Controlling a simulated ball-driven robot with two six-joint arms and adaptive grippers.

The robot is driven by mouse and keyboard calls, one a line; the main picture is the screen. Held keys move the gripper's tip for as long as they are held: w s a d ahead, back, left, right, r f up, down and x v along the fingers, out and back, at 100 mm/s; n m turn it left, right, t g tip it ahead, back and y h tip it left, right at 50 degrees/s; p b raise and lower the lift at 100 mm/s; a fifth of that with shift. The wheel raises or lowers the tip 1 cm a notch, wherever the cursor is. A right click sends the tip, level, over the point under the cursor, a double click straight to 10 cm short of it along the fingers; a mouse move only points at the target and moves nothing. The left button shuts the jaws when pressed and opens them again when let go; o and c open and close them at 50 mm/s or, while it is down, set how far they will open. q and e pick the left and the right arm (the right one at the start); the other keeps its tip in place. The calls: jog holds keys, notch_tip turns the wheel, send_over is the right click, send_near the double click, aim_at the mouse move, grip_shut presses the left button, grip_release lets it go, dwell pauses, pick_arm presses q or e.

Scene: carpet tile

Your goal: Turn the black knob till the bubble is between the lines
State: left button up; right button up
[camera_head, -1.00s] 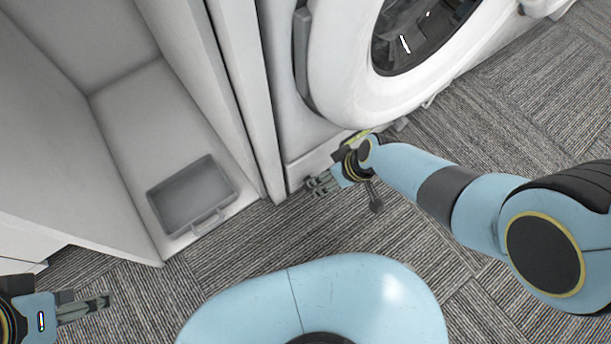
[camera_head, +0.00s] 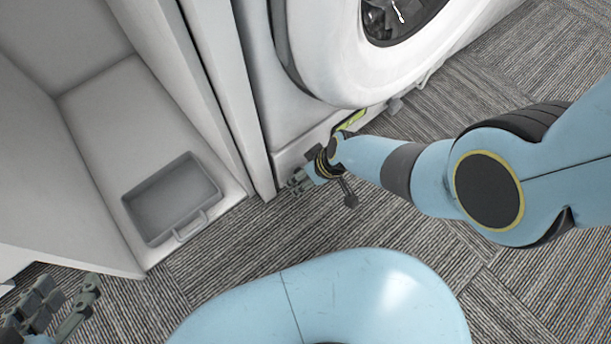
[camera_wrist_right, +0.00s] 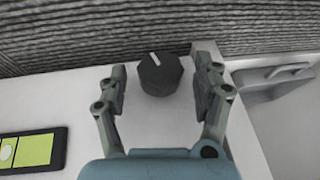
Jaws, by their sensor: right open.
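The black knob (camera_wrist_right: 160,77), with a white mark pointing up and slightly left, shows in the right wrist view on a pale panel. My right gripper (camera_wrist_right: 162,84) is open, with one finger on each side of the knob and a gap to each. In the head view this gripper (camera_head: 296,182) is low at the washing machine's front and hides the knob. A level with a yellow-green vial (camera_wrist_right: 35,151) lies at the wrist view's lower left. My left gripper (camera_head: 68,288) is open and empty at lower left.
The white washing machine (camera_head: 300,80) with its round door stands above my right gripper. A white cabinet (camera_head: 110,95) on the left holds a grey tray (camera_head: 208,222) on its floor. Grey striped carpet (camera_head: 250,235) is clear in front.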

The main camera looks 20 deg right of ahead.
pick_arm(q)
jog(key=shift+s+f, duration=0.1)
pick_arm(e)
jog(key=shift+w+a+f, duration=0.1)
jog(key=shift+f, duration=0.1)
jog(key=c, duration=1.2)
jog(key=shift+o, duration=0.2)
jog(key=shift+f+y+b, duration=0.25)
jog(key=shift+y+b, duration=0.05)
jog(key=shift+b, duration=0.35)
jog(key=shift+d+m+g+y+b, duration=0.2)
jog(key=shift+m+g+y+b, duration=0.15)
jog(key=shift+y+b, duration=0.65)
jog(key=shift+r+g+y+b, duration=0.15)
jog(key=shift+g+y+b, duration=0.2)
jog(key=shift+b, duration=0.3)
pick_arm(q)
jog(key=w+d+r+m+t+h, duration=0.1)
jog(key=w+r+t, duration=0.4)
jog(key=r, duration=0.4)
jog(key=w+d+r+m+t+h, duration=0.1)
jog(key=w+r+t, duration=0.4)
jog(key=r, duration=0.3)
jog(key=shift+d+r+t+h, duration=0.2)
jog(key=shift+r+t+h, duration=0.15)
jog(key=shift+t, duration=0.25)
pick_arm(e)
jog(key=o, duration=1.2)
jog(key=shift+c, duration=0.2)
